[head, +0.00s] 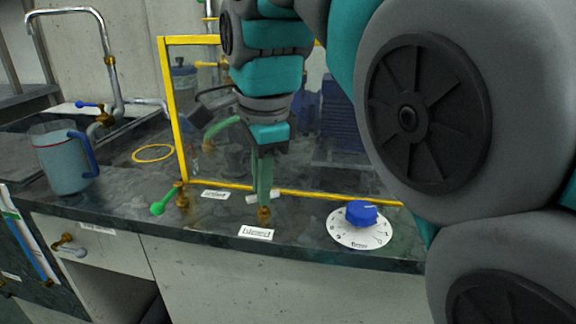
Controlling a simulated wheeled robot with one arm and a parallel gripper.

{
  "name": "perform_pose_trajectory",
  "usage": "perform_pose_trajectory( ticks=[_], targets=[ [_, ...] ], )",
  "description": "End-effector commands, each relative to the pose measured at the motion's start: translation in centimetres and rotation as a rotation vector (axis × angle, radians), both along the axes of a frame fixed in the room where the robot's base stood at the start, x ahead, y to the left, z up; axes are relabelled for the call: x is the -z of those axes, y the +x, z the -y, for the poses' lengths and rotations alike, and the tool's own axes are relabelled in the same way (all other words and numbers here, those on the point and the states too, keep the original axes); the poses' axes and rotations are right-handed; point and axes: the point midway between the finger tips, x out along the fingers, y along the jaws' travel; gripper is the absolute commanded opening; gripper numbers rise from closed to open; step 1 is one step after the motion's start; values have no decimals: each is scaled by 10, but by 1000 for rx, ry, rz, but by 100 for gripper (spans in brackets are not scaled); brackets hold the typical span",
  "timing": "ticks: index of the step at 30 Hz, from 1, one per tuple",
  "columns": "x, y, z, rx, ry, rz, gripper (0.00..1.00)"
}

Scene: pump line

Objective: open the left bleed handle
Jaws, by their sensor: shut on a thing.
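A small brass valve (264,213) stands on the dark countertop behind a white label reading "bleed" (256,232). A short pale handle (252,199) crosses above this valve, slightly tilted. My gripper (265,195) points straight down over the valve, its fingers shut on the pale handle. The fingers hide the handle's middle. To the left, a second brass valve (182,197) has a bright green lever (163,206) pointing toward the front left. A label (215,194) beside it is too small to read.
A yellow-framed clear panel (175,110) stands close behind the valves. A blue knob (361,213) on a white dial is to the right. A jug (62,158) and a tap (105,60) are at the left. My arm blocks the right side.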

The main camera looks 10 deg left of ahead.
Motion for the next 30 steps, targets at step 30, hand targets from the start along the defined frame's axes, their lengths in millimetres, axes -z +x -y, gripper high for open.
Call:
perform_pose_trajectory(
  ticks=[30],
  targets=[
    [0,3,4,-874,0,-1,0]
  ],
)
